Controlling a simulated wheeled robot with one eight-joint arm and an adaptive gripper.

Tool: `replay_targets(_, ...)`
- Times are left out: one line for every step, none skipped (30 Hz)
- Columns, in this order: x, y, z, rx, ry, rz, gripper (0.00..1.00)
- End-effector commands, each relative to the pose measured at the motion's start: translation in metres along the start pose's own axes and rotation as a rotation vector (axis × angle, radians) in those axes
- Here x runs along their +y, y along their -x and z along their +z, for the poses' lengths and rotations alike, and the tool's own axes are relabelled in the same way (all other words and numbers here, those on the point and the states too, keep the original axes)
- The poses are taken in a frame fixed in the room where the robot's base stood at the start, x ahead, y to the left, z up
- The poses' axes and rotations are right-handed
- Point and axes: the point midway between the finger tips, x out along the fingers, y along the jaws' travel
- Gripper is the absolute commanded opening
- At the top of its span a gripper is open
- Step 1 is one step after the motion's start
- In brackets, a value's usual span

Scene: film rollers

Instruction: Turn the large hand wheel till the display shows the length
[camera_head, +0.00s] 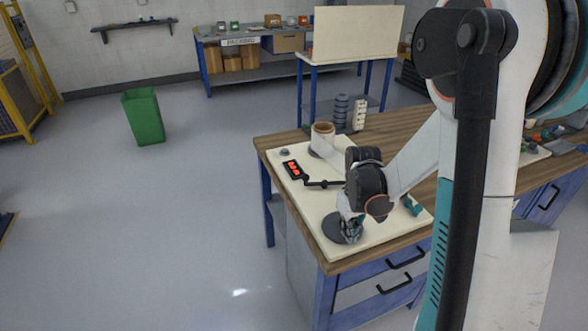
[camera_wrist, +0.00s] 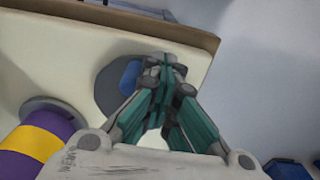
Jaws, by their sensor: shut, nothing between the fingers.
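The large hand wheel is a dark grey disc (camera_head: 333,229) lying flat at the near end of the cream board on the workbench. In the wrist view the disc (camera_wrist: 106,95) carries a blue knob (camera_wrist: 131,74). My gripper (camera_head: 352,232) is over the wheel's right side, and in the wrist view its shut fingertips (camera_wrist: 167,68) are beside the knob, partly covering the disc. I cannot tell whether they touch. The display (camera_head: 291,169) is a black box with red digits, too small to read, at the board's left edge.
A roller with a brown top (camera_head: 323,130) stands at the board's far end. A purple cylinder with a yellow band (camera_wrist: 38,147) stands on a grey round base left of the wheel in the wrist view. A black bar (camera_head: 325,184) crosses the board beside the display.

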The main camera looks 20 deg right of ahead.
Motion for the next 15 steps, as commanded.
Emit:
replay_targets(0.007,-0.001,0.001,-0.002,-0.005,0.004,0.0)
replay_targets(0.01,-0.001,0.001,-0.002,-0.005,0.004,0.0)
replay_targets(0.013,-0.001,0.002,-0.002,-0.005,0.005,0.0)
replay_targets(0.015,-0.001,0.002,-0.002,-0.005,0.005,0.0)
replay_targets(0.017,0.0,0.002,-0.002,-0.005,0.005,0.0)
replay_targets(0.018,0.0,0.002,-0.002,-0.004,0.005,0.0)
replay_targets(0.018,0.0,0.002,-0.002,-0.003,0.005,0.0)
replay_targets(0.018,0.0,0.002,-0.002,-0.003,0.005,0.0)
replay_targets(0.018,0.0,0.002,-0.002,-0.003,0.005,0.0)
replay_targets(0.018,0.0,0.002,-0.002,-0.003,0.005,0.0)
replay_targets(0.018,0.0,0.002,-0.002,-0.002,0.005,0.0)
replay_targets(0.018,0.0,0.002,-0.002,-0.002,0.004,0.0)
replay_targets(0.017,0.0,0.002,-0.002,-0.002,0.004,0.0)
replay_targets(0.017,0.0,0.002,-0.002,-0.002,0.004,0.0)
replay_targets(0.018,0.0,0.002,-0.002,-0.002,0.004,0.0)
